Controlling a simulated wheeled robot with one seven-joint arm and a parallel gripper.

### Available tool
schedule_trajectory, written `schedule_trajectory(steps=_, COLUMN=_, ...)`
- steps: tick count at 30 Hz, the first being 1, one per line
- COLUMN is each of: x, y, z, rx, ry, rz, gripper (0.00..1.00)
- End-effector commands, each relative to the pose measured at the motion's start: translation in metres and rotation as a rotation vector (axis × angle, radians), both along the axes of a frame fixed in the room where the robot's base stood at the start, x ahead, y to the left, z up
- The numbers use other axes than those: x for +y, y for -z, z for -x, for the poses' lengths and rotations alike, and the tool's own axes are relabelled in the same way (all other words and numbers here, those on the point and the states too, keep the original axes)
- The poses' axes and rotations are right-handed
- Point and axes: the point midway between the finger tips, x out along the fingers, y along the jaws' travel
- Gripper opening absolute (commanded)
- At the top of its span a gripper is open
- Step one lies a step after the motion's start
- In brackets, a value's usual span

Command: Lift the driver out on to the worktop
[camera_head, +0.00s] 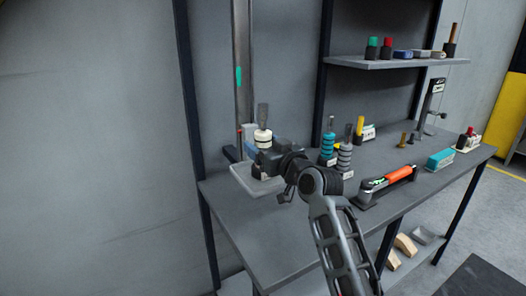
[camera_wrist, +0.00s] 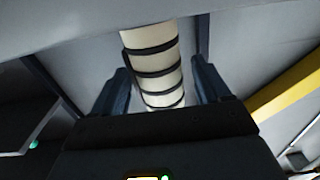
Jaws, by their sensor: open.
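A driver (camera_head: 263,136) with a cream handle and a flat grey upper part stands upright at the left end of the worktop (camera_head: 290,230). It is over a pale tray (camera_head: 240,174); its lower end is hidden behind my gripper (camera_head: 266,156). In the wrist view its cream handle with black rings (camera_wrist: 152,62) lies between the two fingers of my gripper (camera_wrist: 161,74). The fingers are open, with a visible gap at the right finger. I cannot tell whether the left finger touches the handle.
Teal-ringed (camera_head: 327,143) and grey-ringed (camera_head: 345,158) upright tools stand right of my gripper. An orange-handled tool (camera_head: 398,174) and a teal box (camera_head: 440,159) lie further right. A shelf (camera_head: 385,63) hangs above. The front left worktop is clear.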

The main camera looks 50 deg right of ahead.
Motion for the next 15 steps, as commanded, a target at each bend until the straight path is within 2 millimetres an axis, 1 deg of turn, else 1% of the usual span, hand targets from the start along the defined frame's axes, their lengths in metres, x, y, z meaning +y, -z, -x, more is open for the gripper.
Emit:
schedule_trajectory(steps=3, x=-0.0012, y=-0.0003, z=-0.006, rx=-0.001, ry=0.0, rz=-0.001, gripper=0.76)
schedule_trajectory(steps=9, x=-0.0013, y=0.0003, z=-0.006, rx=-0.001, ry=0.0, rz=0.0, gripper=0.76)
schedule_trajectory(steps=15, x=-0.0013, y=0.0004, z=-0.0058, rx=0.0, ry=0.0, rz=0.0, gripper=0.57)
